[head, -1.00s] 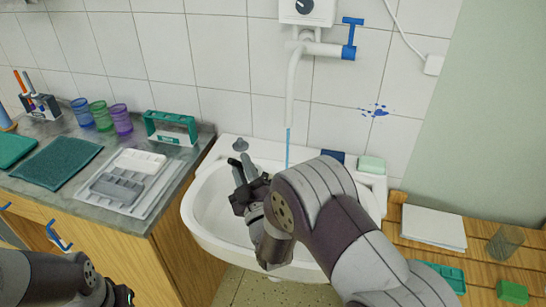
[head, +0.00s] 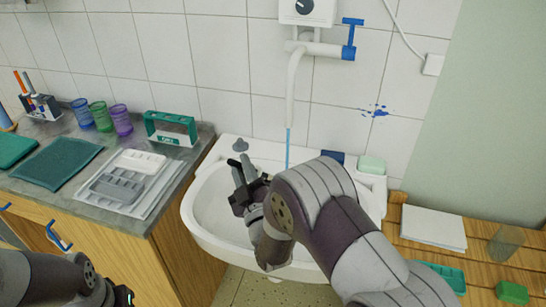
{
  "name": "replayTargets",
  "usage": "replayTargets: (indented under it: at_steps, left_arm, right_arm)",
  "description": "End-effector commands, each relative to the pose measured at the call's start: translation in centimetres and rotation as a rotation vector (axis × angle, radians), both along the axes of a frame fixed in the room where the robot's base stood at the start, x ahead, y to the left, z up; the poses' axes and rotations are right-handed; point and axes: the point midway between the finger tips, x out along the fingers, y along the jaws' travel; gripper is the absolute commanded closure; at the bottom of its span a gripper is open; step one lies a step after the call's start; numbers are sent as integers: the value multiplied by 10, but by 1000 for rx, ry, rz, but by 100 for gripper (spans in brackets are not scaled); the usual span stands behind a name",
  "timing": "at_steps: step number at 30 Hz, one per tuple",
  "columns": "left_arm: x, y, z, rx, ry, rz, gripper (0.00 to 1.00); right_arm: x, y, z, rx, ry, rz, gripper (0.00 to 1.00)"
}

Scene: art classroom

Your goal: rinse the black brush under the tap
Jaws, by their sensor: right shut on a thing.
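The white tap spout (head: 292,95) comes down the wall, and a thin blue stream of water (head: 288,148) runs from it into the white basin (head: 208,215). My right gripper (head: 243,172) is over the basin, left of the stream and apart from it in the picture. The blue tap lever (head: 350,38) is at the upper right. My left arm shows at the lower left, with its gripper out of view.
The left counter holds coloured cups (head: 101,116), a brush holder (head: 40,106) and a grey palette (head: 118,187). A wooden bench (head: 400,245) is right.

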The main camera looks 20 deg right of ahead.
Motion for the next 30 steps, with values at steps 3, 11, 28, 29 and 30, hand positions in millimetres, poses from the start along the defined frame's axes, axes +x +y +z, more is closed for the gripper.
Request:
replayTargets:
  at_steps: [3,11,28,29,30]
  left_arm:
    - [0,0,2,0,0,0,64]
    - [0,0,17,0,0,0,64]
    - [0,0,27,0,0,0,64]
    - [0,0,27,0,0,0,64]
    - [0,0,27,0,0,0,64]
  right_arm:
    - [-1,2,2,0,-1,1,100]
    - [-13,28,23,0,-1,4,100]
    - [-26,55,40,0,0,0,100]
    - [-26,55,40,0,0,0,100]
    - [-26,55,40,0,0,0,100]
